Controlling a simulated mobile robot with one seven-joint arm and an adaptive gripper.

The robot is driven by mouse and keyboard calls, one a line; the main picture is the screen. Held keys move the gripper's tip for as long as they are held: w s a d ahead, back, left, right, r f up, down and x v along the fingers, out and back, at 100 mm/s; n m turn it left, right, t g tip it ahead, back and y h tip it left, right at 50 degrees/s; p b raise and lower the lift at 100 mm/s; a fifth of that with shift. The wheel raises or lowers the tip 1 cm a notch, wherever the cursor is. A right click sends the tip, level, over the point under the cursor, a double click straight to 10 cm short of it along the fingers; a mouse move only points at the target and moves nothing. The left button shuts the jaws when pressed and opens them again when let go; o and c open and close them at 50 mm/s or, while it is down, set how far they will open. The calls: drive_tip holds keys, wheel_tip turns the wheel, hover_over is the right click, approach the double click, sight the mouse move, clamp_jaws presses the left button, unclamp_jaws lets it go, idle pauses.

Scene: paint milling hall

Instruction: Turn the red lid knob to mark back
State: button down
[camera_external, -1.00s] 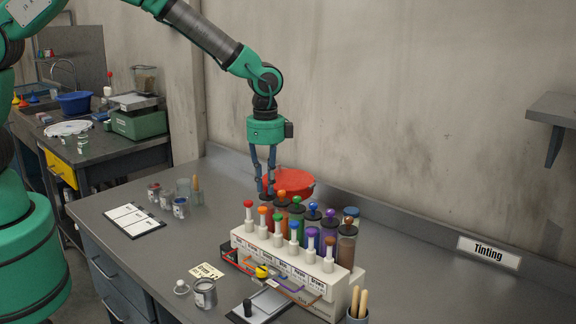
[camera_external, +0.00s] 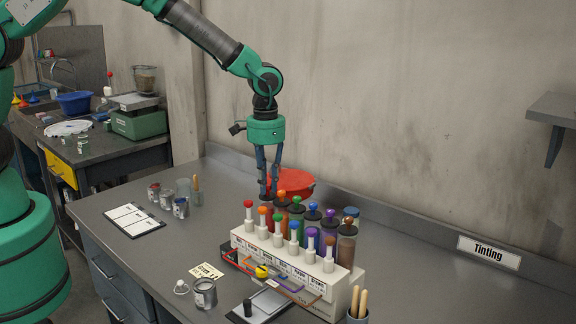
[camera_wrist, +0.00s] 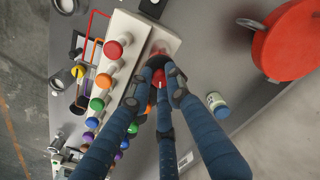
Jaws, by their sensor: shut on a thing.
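My gripper (camera_external: 268,193) points down at the far left end of the row of colorant canisters, with its fingers shut on the red lid knob. The red knob (camera_wrist: 158,78) shows between the fingertips in the wrist view, partly covered by them. In the external view the fingers hide the knob, and a dark lid shows just below them. The marks around this lid and the knob's pointing direction are too small or hidden to read.
The white dispenser rack (camera_external: 345,286) carries several colored pump knobs and lidded canisters close to the right of my fingers. A large red round thing (camera_external: 300,182) stands just behind. A clipboard (camera_external: 134,219) and small cans lie left on the grey bench.

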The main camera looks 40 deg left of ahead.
sight(267, 185)
drive_tip(key=n, duration=0.6)
drive_tip(key=shift+s, duration=0.15)
drive_tip(key=n, duration=0.6)
drive_tip(key=shift+d+n, duration=0.1)
drive_tip(key=shift+n, duration=0.3)
drive_tip(key=c, duration=1.6)
unclamp_jaws()
drive_tip(key=shift+s+d, duration=0.1)
drive_tip(key=shift+c, duration=0.2)
drive_tip(key=shift+r, duration=0.1)
drive_tip(key=shift+w+r, duration=0.2)
drive_tip(key=shift+r, duration=0.25)
wheel_tip(267, 185, up, 11)
